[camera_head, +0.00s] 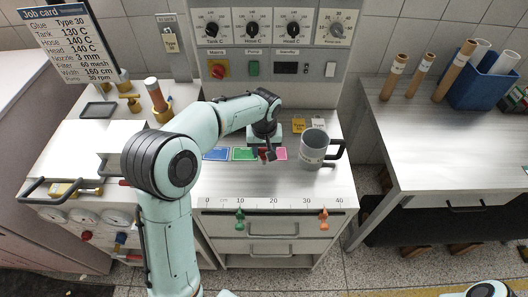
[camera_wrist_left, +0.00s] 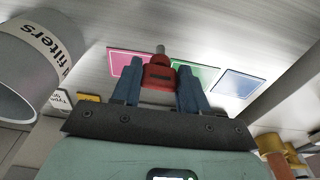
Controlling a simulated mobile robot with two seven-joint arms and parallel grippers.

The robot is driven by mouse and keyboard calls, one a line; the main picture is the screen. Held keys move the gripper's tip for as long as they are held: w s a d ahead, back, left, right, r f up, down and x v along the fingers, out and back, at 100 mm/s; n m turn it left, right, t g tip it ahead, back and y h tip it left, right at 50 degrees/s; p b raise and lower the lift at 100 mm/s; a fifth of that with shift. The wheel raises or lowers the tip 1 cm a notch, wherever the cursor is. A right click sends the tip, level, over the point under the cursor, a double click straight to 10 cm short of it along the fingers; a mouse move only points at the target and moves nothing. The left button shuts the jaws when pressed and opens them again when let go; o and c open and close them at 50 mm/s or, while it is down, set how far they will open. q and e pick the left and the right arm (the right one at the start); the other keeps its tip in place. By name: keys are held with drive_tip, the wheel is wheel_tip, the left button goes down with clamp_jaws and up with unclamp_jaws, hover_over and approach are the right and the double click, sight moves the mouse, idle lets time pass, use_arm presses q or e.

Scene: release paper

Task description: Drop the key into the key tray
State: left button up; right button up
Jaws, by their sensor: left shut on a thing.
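My left gripper (camera_head: 267,153) is over the middle worktop, near the coloured cards. In the left wrist view its two dark blue fingers (camera_wrist_left: 160,84) are shut on a key with a red head (camera_wrist_left: 159,72), whose grey shaft points away from the gripper. In the head view the key is small and mostly hidden by the gripper. A small dark shallow tray (camera_head: 98,110), which looks like the key tray, lies on the left worktop, well to the left of the gripper. It looks empty. My right gripper is not in view.
A grey mug-like filters container (camera_head: 313,149) stands just right of the gripper. Blue (camera_head: 216,154), green (camera_head: 243,154) and pink (camera_head: 279,153) cards lie by it. A brass stand with a tube (camera_head: 157,95) is right of the tray. A job card (camera_head: 62,40) stands behind.

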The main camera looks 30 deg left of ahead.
use_arm(q)
drive_tip(key=shift+f, duration=0.4)
drive_tip(key=shift+f, duration=0.1)
drive_tip(key=o, duration=1.1)
